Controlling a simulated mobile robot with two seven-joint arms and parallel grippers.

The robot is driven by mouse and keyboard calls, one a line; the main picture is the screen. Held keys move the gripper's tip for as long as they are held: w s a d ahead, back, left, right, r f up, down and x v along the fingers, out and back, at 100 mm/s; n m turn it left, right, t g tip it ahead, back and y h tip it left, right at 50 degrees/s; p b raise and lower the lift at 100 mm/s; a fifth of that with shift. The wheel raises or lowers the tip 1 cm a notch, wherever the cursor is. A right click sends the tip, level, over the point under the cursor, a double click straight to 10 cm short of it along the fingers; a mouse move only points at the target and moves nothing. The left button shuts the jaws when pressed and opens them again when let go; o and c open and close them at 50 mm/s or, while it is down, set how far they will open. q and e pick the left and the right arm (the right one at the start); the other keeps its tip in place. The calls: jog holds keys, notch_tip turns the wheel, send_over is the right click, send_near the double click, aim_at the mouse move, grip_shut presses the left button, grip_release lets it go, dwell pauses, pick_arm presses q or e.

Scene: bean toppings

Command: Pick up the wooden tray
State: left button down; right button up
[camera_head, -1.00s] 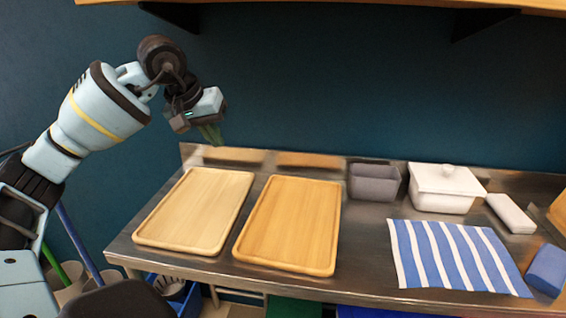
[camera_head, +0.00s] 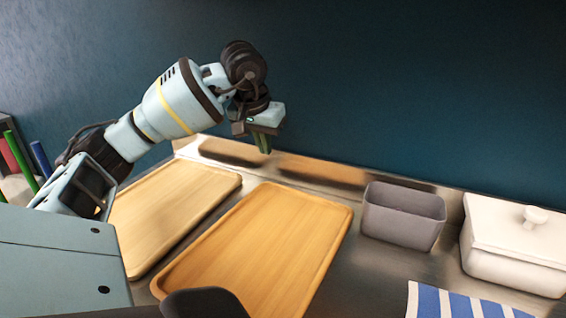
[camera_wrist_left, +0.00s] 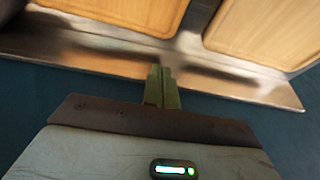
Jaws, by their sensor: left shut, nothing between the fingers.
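Two wooden trays lie flat on the metal counter in the head view. The left wooden tray (camera_head: 172,215) is partly hidden by my left arm. The right wooden tray (camera_head: 262,245) is a bit darker and its near edge is partly covered by a dark part of my body. Both trays also show partly in the left wrist view, one at the upper left (camera_wrist_left: 130,10) and one at the upper right (camera_wrist_left: 265,30). My left gripper (camera_head: 263,144) is above the counter's back edge, beyond the trays. Its green fingers (camera_wrist_left: 162,85) are shut and empty. My right gripper is out of view.
A grey bin (camera_head: 402,217) stands right of the trays, beside a white lidded container (camera_head: 515,245). A blue-and-white striped cloth (camera_head: 455,302) lies at the front right. The dark wall (camera_head: 400,90) rises behind the counter's raised back edge (camera_head: 330,172).

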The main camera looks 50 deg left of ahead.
aim_at(272, 172)
pick_arm(q)
jog(key=b+x, duration=0.1)
jog(key=x, duration=0.7)
jog(key=shift+f, duration=0.2)
jog(key=shift+b+x, duration=0.3)
jog(key=shift+x, duration=0.5)
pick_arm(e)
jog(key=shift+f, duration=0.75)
pick_arm(q)
jog(key=shift+r, duration=0.1)
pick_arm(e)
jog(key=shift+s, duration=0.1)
